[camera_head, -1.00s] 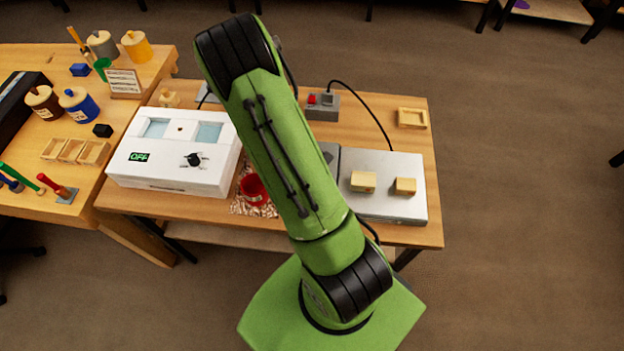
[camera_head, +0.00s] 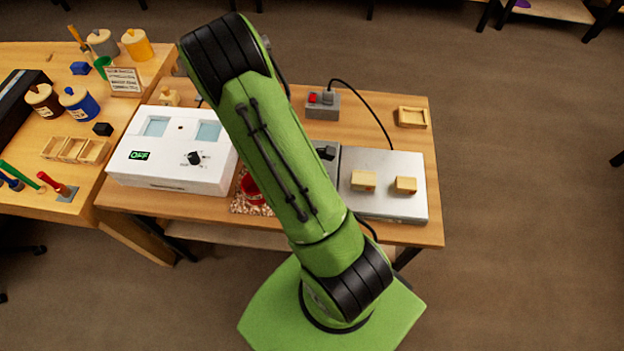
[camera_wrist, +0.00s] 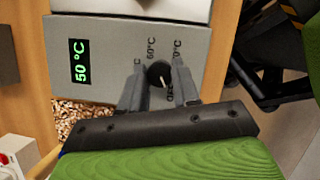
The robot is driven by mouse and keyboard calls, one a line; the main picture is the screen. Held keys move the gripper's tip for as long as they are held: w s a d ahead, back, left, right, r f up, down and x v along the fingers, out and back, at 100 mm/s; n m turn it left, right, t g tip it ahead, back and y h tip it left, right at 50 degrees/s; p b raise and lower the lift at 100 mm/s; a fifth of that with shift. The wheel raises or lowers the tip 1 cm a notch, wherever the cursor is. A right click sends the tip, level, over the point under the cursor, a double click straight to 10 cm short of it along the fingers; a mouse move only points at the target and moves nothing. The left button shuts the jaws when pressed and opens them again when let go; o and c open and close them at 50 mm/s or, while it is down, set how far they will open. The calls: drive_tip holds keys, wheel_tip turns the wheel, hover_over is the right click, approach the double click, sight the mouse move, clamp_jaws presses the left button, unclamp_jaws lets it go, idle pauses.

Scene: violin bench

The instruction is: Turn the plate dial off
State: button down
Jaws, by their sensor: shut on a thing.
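In the wrist view the grey plate panel (camera_wrist: 110,60) carries a green-lit display (camera_wrist: 80,62) reading 50 °C. The black plate dial (camera_wrist: 158,72) sits between the two fingers of my gripper (camera_wrist: 157,85), which is shut on it. The dial's white mark points down and slightly right, toward the OFF label. Labels for 60 and 70 °C stand above the dial; another label is partly hidden by the left finger. In the head view my arm covers most of the panel and hides my gripper; the silver plate (camera_head: 385,210) shows to its right.
Two wooden blocks (camera_head: 363,180) (camera_head: 405,185) rest on the silver plate. A white box (camera_head: 175,172) with its own dial and an OFF display stands left of my arm. A red jar (camera_head: 252,188) stands on wood chips between. A grey switch box (camera_head: 322,105) is behind.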

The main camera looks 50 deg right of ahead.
drive_tip(key=c, duration=0.8)
unclamp_jaws()
drive_tip(key=p+v, duration=0.3)
drive_tip(key=v, duration=1.2)
drive_tip(key=shift+r+p, duration=0.3)
drive_tip(key=shift+r, duration=0.15)
